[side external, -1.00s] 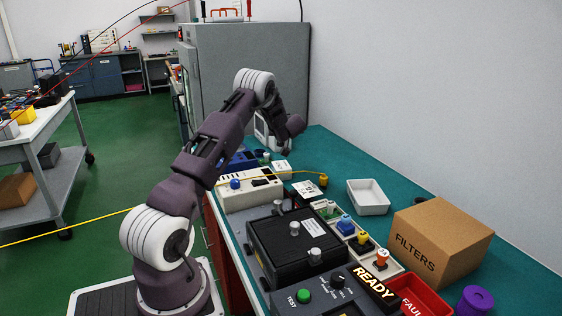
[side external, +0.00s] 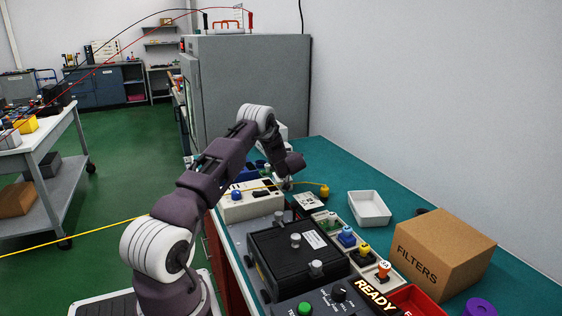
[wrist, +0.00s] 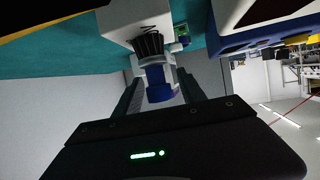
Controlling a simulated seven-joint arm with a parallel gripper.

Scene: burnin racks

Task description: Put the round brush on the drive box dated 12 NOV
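In the wrist view, a round piece with a blue end, a grey-white collar and dark bristle-like strands, which looks like the round brush (wrist: 158,82), is between my two fingers. My gripper (wrist: 158,72) has a finger on each side of it; whether they touch it is unclear. A white box (wrist: 118,22) with partly hidden dark lettering is just beyond the strands. In the side view my gripper (side external: 286,176) is low over the far part of the green bench, where the brush cannot be made out. No 12 NOV date is readable.
A cream unit with a blue knob (side external: 250,206) stands left of my gripper, a white tray (side external: 369,209) to the right. Nearer are a black case (side external: 290,257), small coloured-knob pieces and the FILTERS carton (side external: 442,247). A grey cabinet (side external: 250,90) stands behind.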

